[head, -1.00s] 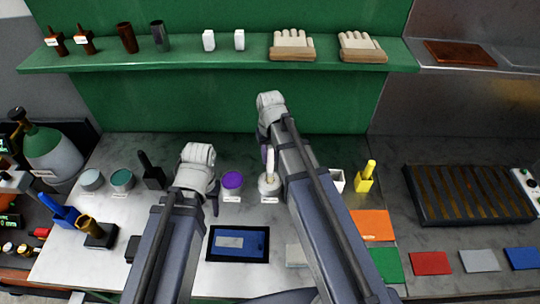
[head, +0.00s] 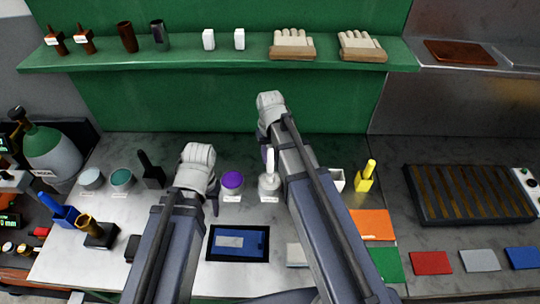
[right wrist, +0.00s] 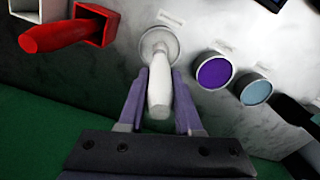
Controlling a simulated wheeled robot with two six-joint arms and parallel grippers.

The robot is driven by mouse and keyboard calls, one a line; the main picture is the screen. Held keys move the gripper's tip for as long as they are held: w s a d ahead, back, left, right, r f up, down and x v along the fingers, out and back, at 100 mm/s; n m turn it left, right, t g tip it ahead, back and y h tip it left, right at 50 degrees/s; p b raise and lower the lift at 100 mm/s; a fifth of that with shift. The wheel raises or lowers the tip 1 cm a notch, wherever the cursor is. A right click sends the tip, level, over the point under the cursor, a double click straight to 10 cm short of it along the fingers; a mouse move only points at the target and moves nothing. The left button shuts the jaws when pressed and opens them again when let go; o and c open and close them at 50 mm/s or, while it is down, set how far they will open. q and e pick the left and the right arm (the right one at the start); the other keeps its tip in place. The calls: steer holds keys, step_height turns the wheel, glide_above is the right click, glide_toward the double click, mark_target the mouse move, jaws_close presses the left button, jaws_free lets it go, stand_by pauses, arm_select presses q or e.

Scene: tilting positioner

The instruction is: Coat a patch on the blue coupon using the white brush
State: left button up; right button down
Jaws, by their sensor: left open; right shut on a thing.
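The white brush (head: 269,160) stands upright with its lower end in a round pale pot (head: 268,185) on the bench. In the right wrist view, my right gripper (right wrist: 160,110) is shut on the brush's white handle (right wrist: 159,88), and the pot (right wrist: 158,44) lies just beyond. My left gripper (head: 214,200) is open and empty, above the bench left of the purple pot. One blue coupon (head: 522,258) lies flat at the far right. A blue plate (head: 257,242) with a grey patch lies in a black frame (head: 210,255) at front centre.
A purple-topped pot (head: 232,181) stands left of the brush pot. A yellow brush (head: 370,168) and an orange sheet (head: 374,225) are to the right. Red (head: 431,263) and grey coupons (head: 479,260) lie beside the blue one. A green shelf (head: 220,62) crosses the back.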

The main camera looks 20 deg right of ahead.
mark_target(270, 147)
stand_by(0.3)
steer(key=shift+r+p, duration=0.4)
steer(key=shift+p, duration=0.1)
step_height(270, 147, up, 6)
steer(key=p, duration=0.6)
steer(key=shift+r, duration=0.1)
